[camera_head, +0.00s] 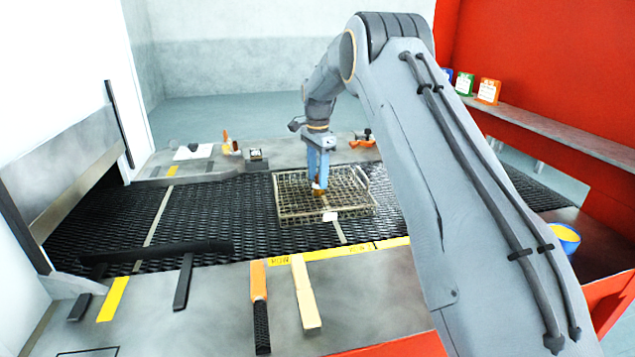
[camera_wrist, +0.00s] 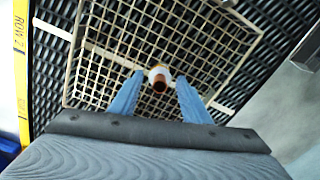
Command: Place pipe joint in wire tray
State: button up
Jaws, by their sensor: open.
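The wire tray (camera_head: 292,214) is a shallow mesh basket on the black belt. It fills most of the wrist view (camera_wrist: 74,52). The pipe joint (camera_wrist: 159,80) is a small copper-brown piece with a pale upper part, seen between my fingertips over the tray's mesh. In the head view it shows as a small orange-brown spot (camera_head: 319,191) inside the tray outline. My gripper (camera_head: 318,181) points down into the tray, its blue fingers open on either side of the joint (camera_wrist: 159,76). Whether the joint rests on the mesh or touches a finger is hard to tell.
The mesh belt (camera_head: 210,215) runs left and right of the tray. A dark bar (camera_head: 160,250) lies across the near belt edge. An orange-handled tool (camera_head: 259,290) and a pale strip (camera_head: 304,290) lie on the front bench. Small items stand on the far ledge.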

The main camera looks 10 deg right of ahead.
aim_at(317, 176)
notch_tip(317, 176, up, 9)
jog(key=b, duration=0.3)
jog(key=shift+r, duration=0.65)
jog(key=shift+s, duration=0.1)
